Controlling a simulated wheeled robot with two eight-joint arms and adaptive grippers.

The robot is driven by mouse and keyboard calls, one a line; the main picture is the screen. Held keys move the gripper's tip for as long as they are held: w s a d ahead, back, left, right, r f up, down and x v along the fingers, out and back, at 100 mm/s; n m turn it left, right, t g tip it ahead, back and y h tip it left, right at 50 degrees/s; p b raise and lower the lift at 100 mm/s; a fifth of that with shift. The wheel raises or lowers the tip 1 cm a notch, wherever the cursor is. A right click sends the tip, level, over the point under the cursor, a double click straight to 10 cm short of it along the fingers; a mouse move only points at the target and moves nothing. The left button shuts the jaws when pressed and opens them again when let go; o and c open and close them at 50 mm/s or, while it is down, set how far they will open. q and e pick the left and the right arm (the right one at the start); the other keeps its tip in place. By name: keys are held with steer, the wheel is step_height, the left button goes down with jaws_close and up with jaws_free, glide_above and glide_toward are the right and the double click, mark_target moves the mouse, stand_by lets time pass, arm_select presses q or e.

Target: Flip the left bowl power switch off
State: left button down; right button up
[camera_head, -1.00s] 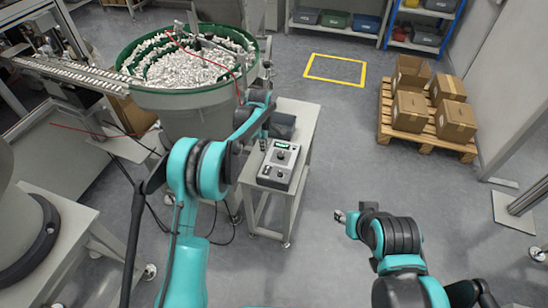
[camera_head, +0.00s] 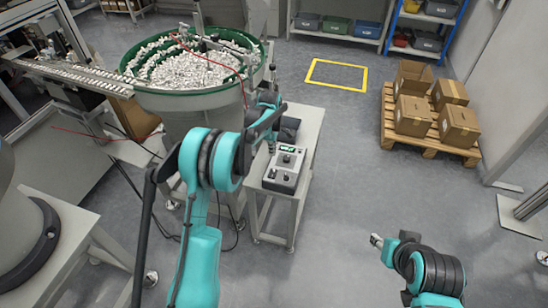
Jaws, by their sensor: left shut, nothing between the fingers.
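The control box (camera_head: 284,170) sits on a small grey stand beside the bowl feeder. It has a lit green display at its far end and dark knobs or switches on its top; which one is the bowl power switch, and its position, are too small to tell. My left gripper (camera_head: 271,148) is shut and empty, pointing down just beyond the far left corner of the box; I cannot tell whether it touches anything. The left bowl (camera_head: 195,98) has a green rim and is full of pale caps. My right gripper (camera_head: 376,240) is low at right, away from the box, its fingers unclear.
A dark block (camera_head: 290,128) sits on the stand (camera_head: 310,125) behind the box. A pallet (camera_head: 428,148) with cardboard boxes stands at right. A yellow floor square (camera_head: 337,75) is empty. The floor between stand and pallet is clear.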

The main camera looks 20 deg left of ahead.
mark_target(274, 171)
arm_select(q)
steer(key=f+b, duration=0.1)
steer(key=f, duration=0.3)
steer(key=w+f+b, duration=0.1)
steer(key=f+b, duration=0.1)
steer(key=f, duration=0.2)
steer(key=f+b, duration=0.1)
steer(key=f, duration=0.3)
steer(key=shift+w+f, duration=0.1)
steer(key=shift+w, duration=0.15)
steer(key=shift+f+b, duration=0.2)
steer(key=shift+b, duration=0.1)
steer(key=shift+w+f, duration=0.15)
steer(key=shift+f, duration=0.2)
